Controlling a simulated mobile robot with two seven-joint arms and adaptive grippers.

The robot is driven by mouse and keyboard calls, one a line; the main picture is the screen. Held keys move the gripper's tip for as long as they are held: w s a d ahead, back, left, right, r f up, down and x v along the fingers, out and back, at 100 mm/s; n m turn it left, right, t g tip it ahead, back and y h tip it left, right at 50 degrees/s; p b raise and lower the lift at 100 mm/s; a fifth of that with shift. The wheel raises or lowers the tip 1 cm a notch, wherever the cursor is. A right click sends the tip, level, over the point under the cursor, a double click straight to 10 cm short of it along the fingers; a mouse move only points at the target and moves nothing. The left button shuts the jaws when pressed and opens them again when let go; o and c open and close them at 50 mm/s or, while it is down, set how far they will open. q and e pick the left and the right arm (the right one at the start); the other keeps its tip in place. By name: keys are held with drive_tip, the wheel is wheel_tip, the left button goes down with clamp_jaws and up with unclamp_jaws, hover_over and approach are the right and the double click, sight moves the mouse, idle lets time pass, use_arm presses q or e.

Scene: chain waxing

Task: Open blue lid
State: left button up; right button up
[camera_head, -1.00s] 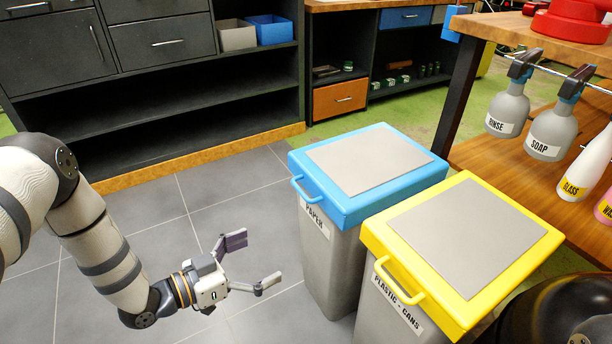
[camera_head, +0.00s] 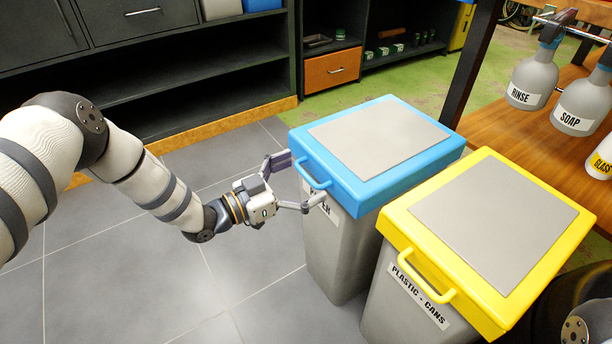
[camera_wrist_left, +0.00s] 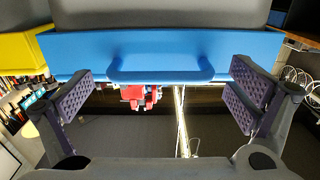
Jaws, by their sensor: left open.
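The blue lid (camera_head: 345,185) is closed on the grey paper bin (camera_head: 335,255). Its blue handle (camera_head: 311,172) sticks out from the left front side. My left gripper (camera_head: 296,183) is open at this handle, one finger to the far side of it and one to the near side. In the left wrist view the blue handle (camera_wrist_left: 160,76) lies between the two open fingers, and neither finger is seen touching it. The lid also shows there as a blue band (camera_wrist_left: 200,45). My right gripper is not in view.
A bin with a yellow lid (camera_head: 400,225) and its own handle stands close on the right. A workbench with hanging spray bottles (camera_head: 531,80) is behind it. Dark shelves (camera_head: 200,90) stand at the back left. The tiled floor (camera_head: 120,270) on the left is clear.

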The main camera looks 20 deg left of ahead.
use_arm(q)
drive_tip(key=shift+w+d, duration=0.2)
drive_tip(key=shift+w, duration=0.1)
drive_tip(key=shift+c, duration=0.2)
